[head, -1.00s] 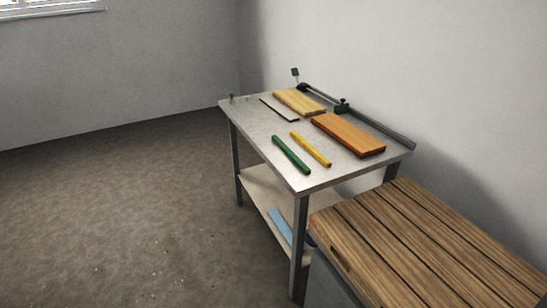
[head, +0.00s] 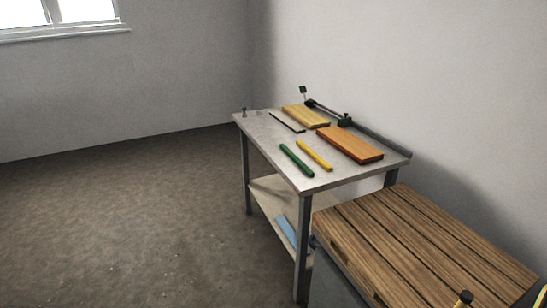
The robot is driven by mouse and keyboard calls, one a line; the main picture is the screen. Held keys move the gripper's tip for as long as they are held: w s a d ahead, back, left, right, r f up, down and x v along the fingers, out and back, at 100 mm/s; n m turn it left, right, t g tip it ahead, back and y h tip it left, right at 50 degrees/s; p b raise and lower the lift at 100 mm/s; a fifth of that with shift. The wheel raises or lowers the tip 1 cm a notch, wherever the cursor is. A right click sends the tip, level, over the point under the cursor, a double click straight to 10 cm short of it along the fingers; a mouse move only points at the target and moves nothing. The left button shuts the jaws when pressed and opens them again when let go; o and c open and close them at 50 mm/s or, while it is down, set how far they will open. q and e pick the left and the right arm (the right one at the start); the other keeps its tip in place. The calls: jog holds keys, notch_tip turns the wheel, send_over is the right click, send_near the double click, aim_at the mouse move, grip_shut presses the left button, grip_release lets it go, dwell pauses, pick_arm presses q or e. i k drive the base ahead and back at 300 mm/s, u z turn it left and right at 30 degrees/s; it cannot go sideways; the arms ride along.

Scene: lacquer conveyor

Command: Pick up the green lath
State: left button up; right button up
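The green lath (head: 297,160) lies flat on the grey top of a workbench (head: 262,139), near its front left edge. A yellow lath (head: 314,155) lies beside it on the right, roughly parallel and apart from it. Neither of my grippers shows in the head view.
An orange-brown board (head: 350,144), a pale board (head: 305,116), a thin dark strip (head: 287,122) and a dark green clamp (head: 344,121) are on the bench. A blue piece (head: 286,231) is on the lower shelf. A slatted wooden top (head: 400,235) stands close at right. Floor at left is clear.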

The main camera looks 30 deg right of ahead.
aim_at(305, 169)
jog(key=u, duration=0.25)
jog(key=i, duration=1.85)
jog(key=z, duration=1)
jog(key=i, duration=1.2)
jog(key=z, duration=1.15)
